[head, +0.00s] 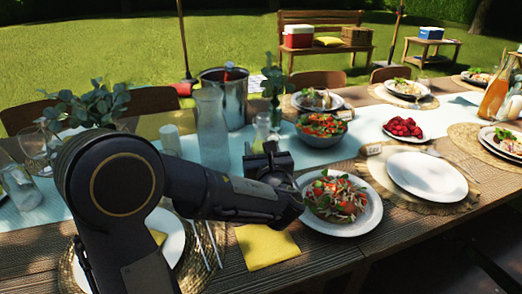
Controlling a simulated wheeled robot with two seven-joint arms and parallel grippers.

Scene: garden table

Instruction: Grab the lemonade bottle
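A glass bottle with orange-amber liquid (494,98) stands upright at the far right of the table, near the picture's edge. My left gripper (268,163) is above the table's middle, beside a salad plate and far from the amber bottle. Its fingers are dark and turned away, so their opening is unclear. My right gripper is not in view.
A salad plate (361,217) lies right beside my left gripper. A salad bowl (321,126), a metal bucket (240,105) and a small vase stand behind it. An empty white plate (426,176) and a raspberry plate (403,134) lie between it and the amber bottle.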

